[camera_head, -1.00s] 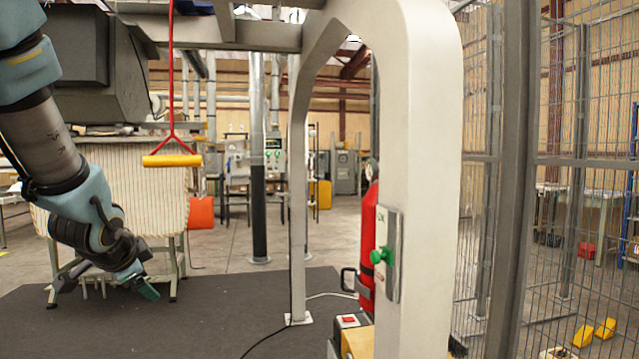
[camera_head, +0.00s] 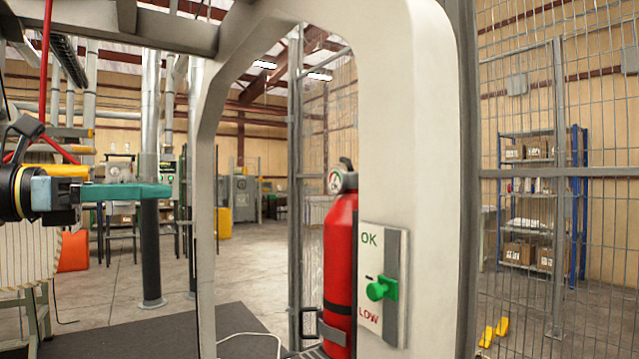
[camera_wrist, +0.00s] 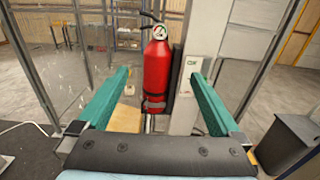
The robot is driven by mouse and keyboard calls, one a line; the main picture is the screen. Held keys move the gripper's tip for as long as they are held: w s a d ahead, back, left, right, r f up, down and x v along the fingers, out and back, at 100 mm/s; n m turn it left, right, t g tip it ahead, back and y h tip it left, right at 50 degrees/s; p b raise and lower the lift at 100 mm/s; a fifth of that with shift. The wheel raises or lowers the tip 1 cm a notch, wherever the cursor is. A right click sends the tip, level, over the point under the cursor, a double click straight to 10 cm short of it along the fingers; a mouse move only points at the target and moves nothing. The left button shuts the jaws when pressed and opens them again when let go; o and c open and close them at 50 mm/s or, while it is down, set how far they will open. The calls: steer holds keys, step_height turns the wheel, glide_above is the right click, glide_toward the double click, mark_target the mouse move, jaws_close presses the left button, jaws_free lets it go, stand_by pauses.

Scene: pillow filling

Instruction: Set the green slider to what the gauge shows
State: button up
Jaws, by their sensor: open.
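The green slider (camera_head: 382,289) is a knob on a grey track in a white plate (camera_head: 370,240) on a pale post. The plate reads OK at the top and LOW at the bottom. The knob sits between them, beside a small dash and nearer LOW. The round gauge (camera_head: 336,182) tops a red fire extinguisher (camera_head: 340,255) left of the plate. Its face has red and green parts; I cannot read its needle. My gripper (camera_wrist: 160,75) is open and empty, teal fingers apart, left of and away from the plate. In the wrist view the right finger seems to hide the knob.
The white frame's post (camera_head: 415,150) carries the plate. Wire fencing (camera_head: 530,100) stands to its right. A red cord (camera_head: 46,70) hangs at the far left near my arm. A dark bin (camera_wrist: 285,140) is at lower right in the wrist view.

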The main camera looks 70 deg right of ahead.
steer(key=p+x, duration=0.4)
steer(key=x, duration=0.4)
steer(key=shift+p, duration=0.4)
steer(key=shift+w, duration=0.1)
steer(key=b+v, duration=0.7)
steer(key=v, duration=0.3)
